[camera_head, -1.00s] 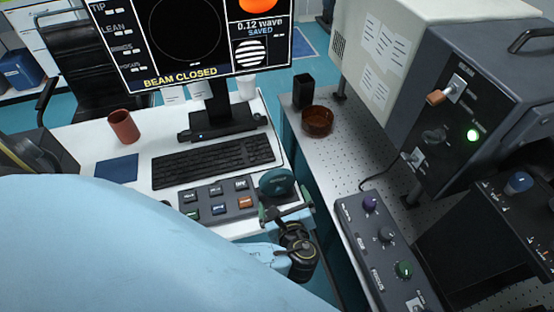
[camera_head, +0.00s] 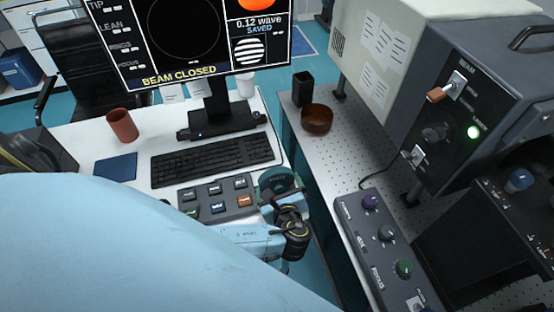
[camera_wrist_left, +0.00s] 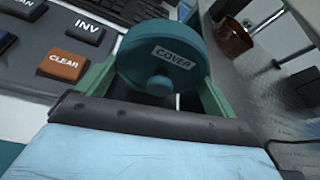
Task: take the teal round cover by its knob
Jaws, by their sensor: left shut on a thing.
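My right gripper is not in view.
The button panel (camera_head: 217,198) and keyboard (camera_head: 212,160) lie left of the cover. The monitor (camera_head: 190,40) stands behind. A brown bowl (camera_head: 317,119), a black holder (camera_head: 302,90) and a knob box (camera_head: 383,245) are on the perforated table to the right.

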